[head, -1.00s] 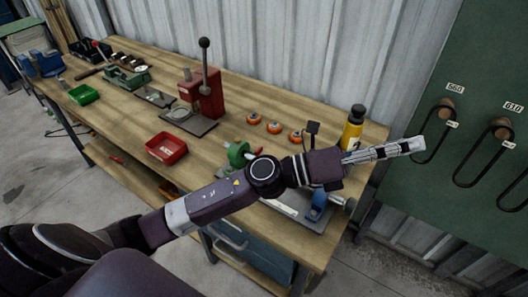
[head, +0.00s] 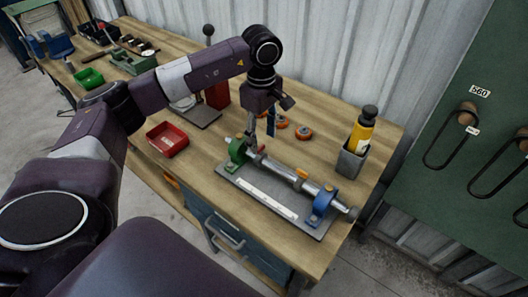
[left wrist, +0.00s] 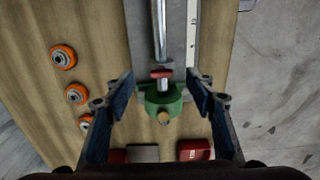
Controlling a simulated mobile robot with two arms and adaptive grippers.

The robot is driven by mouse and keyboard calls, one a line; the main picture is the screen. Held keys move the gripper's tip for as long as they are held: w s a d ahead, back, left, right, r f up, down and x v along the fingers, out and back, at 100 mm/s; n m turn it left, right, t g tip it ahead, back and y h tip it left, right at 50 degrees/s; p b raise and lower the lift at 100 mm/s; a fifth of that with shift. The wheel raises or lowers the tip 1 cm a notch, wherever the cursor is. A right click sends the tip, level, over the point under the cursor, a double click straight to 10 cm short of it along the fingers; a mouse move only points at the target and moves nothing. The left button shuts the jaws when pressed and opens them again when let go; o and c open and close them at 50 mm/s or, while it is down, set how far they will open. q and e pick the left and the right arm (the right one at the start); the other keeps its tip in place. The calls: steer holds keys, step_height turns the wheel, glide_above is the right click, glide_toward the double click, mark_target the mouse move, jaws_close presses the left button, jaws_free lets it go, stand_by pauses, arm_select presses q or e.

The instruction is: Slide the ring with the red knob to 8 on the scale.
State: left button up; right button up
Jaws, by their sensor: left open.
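The ring with the red knob (head: 261,149) sits on a metal rod (head: 280,165) beside the green bracket (head: 237,150). In the left wrist view the red knob (left wrist: 161,73) shows just beyond the green bracket (left wrist: 163,100). The pale scale strip (head: 265,197) lies on the fixture's base along the rod; its numbers are too small to read. My left gripper (head: 259,136) points down over the green-bracket end of the rod. In the left wrist view its open blue-grey fingers (left wrist: 159,82) stand either side of the red knob, apart from it. My right gripper is not in view.
A blue bracket (head: 323,202) holds the rod's right end. Orange wheels (head: 303,133) lie behind the fixture. A yellow bottle (head: 361,130) stands in a grey holder at the right. A red bin (head: 168,139) and a red press (head: 217,95) stand to the left.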

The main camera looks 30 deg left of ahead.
mark_target(262, 155)
arm_select(q)
steer(key=shift+s+a+f, duration=0.1)
steer(key=shift+a+f, duration=0.05)
steer(key=shift+f, duration=0.2)
step_height(262, 155, down, 6)
steer(key=shift+f+p, duration=0.1)
steer(key=shift+p, duration=1.1)
steer(key=shift+f, duration=0.4)
steer(key=shift+c, duration=0.4)
steer(key=shift+d, duration=0.2)
jaws_close()
